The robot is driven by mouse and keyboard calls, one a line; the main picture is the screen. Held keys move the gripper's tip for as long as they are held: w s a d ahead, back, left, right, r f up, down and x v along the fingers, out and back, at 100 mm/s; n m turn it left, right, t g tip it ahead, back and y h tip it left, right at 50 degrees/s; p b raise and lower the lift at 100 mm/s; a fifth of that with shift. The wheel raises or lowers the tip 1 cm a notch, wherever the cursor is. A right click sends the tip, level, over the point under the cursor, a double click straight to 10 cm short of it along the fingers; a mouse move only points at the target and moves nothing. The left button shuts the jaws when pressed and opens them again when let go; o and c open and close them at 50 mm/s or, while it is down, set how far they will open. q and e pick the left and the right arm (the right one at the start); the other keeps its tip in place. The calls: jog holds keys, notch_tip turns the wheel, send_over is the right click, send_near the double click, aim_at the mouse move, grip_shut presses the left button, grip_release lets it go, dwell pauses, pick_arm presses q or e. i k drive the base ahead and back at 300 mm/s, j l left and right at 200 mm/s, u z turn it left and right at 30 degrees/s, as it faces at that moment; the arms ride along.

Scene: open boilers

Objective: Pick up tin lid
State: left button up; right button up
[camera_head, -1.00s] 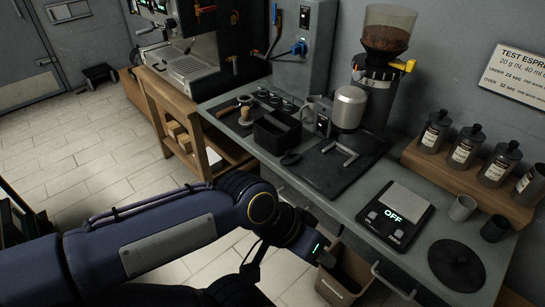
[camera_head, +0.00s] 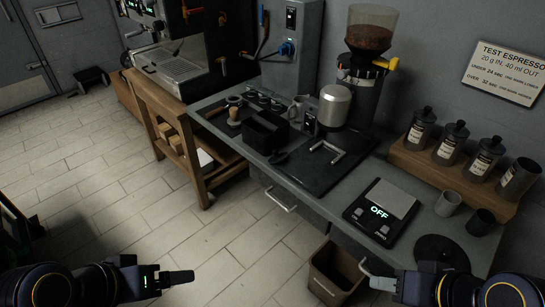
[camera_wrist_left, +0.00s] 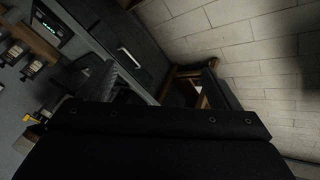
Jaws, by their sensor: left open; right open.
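Several tins stand on a wooden shelf; three, such as the left one (camera_head: 420,130), have dark knobbed lids (camera_head: 424,114). The rightmost tin (camera_head: 517,181) shows no knob. A black round disc (camera_head: 440,250) lies on the counter's right end, partly hidden by my right arm; I cannot tell if it is a lid. My right gripper (camera_head: 376,275) is open and empty at the counter's front edge, left of the disc. My left gripper (camera_head: 180,278) is open and empty over the floor at the lower left, far from the tins. Tins also show in the left wrist view (camera_wrist_left: 33,68).
A scale (camera_head: 381,209) reading OFF and two small cups (camera_head: 447,203) stand near the tins. A grinder (camera_head: 362,80) and black mat (camera_head: 320,165) are further left. A bin (camera_head: 335,275) stands below the counter.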

aim_at(278, 158)
jog(key=z, duration=1.75)
jog(key=j+z, duration=0.35)
jog(key=j, duration=3)
